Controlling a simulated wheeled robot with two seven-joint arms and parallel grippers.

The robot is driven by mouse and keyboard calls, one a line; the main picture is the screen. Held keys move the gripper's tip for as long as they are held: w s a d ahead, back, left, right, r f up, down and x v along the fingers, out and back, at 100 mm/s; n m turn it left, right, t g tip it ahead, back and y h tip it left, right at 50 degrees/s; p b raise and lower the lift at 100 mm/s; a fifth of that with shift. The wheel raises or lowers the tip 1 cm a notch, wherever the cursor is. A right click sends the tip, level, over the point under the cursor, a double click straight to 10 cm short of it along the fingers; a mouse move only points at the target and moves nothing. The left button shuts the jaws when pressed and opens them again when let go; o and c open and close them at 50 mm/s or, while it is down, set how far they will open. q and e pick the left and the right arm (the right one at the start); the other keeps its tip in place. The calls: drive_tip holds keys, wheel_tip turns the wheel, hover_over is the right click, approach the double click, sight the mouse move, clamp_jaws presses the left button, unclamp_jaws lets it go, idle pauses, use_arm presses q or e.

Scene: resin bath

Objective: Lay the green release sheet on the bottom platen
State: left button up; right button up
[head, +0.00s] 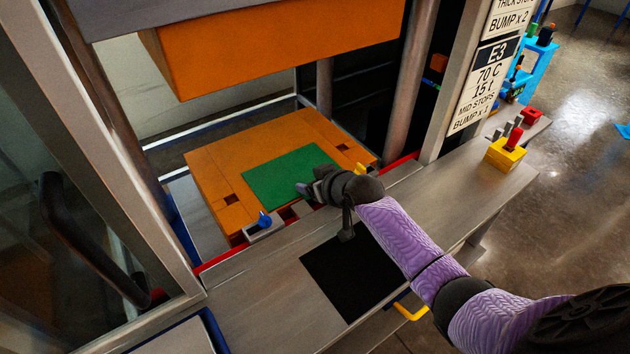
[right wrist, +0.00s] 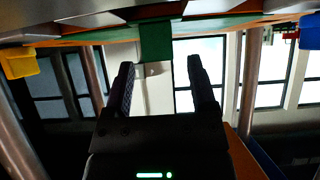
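The green release sheet (head: 285,174) lies on the orange bottom platen (head: 215,172), its near edge close to the platen's front. My right gripper (head: 308,187) is at the sheet's front right edge. In the right wrist view its two fingers (right wrist: 160,70) stand apart, open. A green tab (right wrist: 156,40) of the sheet shows at the gap between the fingertips, with space on both sides. The gripper hides part of the sheet's near edge in the head view. My left gripper is in neither view.
The orange upper platen (head: 280,50) hangs above. A blue stop (head: 264,221) and a yellow stop (head: 360,168) flank the platen's front. A black mat (head: 350,280) lies on the front ledge. A yellow block with a red lever (head: 505,154) stands at right. Posts rise at the sides.

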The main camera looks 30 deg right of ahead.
drive_tip(key=shift+s+a+f, duration=0.1)
drive_tip(key=shift+s+f, duration=0.1)
drive_tip(key=shift+f, duration=0.3)
drive_tip(key=shift+r, duration=0.2)
drive_tip(key=shift+s+d+r+p, duration=0.1)
drive_tip(key=shift+s+r+p, duration=0.2)
drive_tip(key=shift+r+p, duration=0.25)
drive_tip(key=shift+s+d+r+p, duration=0.1)
drive_tip(key=shift+s+r+p, duration=0.2)
drive_tip(key=shift+r+p, duration=0.25)
drive_tip(key=p+v, duration=0.2)
drive_tip(key=v, duration=0.8)
